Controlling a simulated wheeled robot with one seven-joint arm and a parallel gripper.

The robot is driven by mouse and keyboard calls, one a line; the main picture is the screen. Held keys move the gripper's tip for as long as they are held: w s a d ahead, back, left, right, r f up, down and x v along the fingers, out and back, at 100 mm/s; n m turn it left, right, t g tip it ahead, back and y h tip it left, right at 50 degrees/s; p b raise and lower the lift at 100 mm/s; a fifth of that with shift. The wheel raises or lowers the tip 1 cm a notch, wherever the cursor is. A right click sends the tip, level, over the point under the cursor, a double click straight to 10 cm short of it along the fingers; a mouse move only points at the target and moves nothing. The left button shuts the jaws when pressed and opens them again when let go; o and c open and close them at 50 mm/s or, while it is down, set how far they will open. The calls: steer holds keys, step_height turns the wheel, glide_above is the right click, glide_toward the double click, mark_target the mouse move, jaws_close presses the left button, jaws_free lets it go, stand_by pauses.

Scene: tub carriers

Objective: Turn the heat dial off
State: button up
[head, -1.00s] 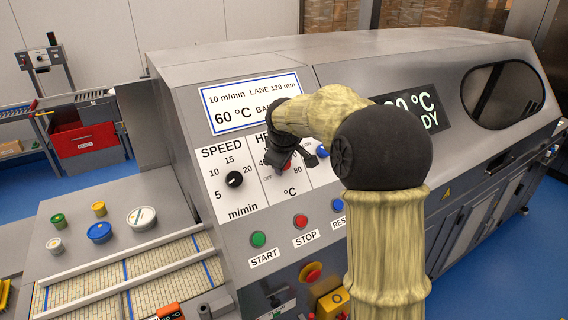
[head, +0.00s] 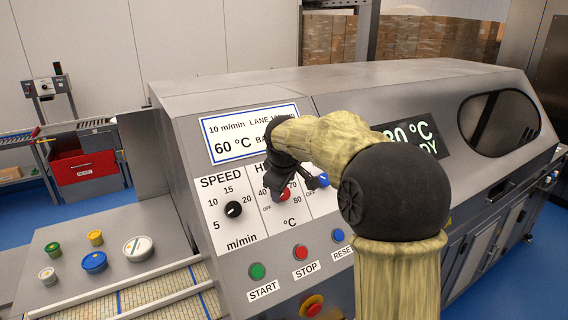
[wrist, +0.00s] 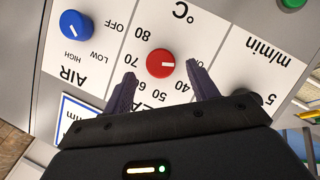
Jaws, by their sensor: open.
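The red heat dial (head: 284,195) is on the sloped panel, under the HEAT heading, partly hidden by my gripper in the head view. It also shows in the wrist view (wrist: 160,64), where its white mark points right, toward the partly hidden OFF label beside 40. My gripper (wrist: 161,70) is open, with one dark finger on each side of the red dial in the picture. I cannot tell whether the fingers touch it. In the head view my gripper (head: 280,187) is just above and in front of the dial.
The black speed dial (head: 233,209) is left of the heat dial, and the blue air dial (head: 322,180) is right of it. Green START (head: 257,271), red STOP (head: 300,252) and blue RESET (head: 338,236) buttons lie below. A red emergency button (head: 313,305) is lower still.

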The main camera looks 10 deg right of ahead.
steer(key=b+v, duration=0.2)
steer(key=v, duration=1.1)
steer(key=shift+s+r, duration=0.15)
steer(key=shift+r, duration=0.15)
steer(key=s+f+m+g, duration=0.15)
steer(key=s+f, duration=0.25)
steer(key=f, duration=0.5)
steer(key=s+f+m, duration=0.3)
steer(key=f, duration=0.7)
steer(key=s+d+f+m+g+y, duration=0.1)
steer(key=s+f+m, duration=0.4)
steer(key=s+f, duration=0.7)
steer(key=shift+s+d+f+g, duration=0.35)
steer(key=shift+s+g, duration=0.1)
steer(key=shift+s, duration=0.55)
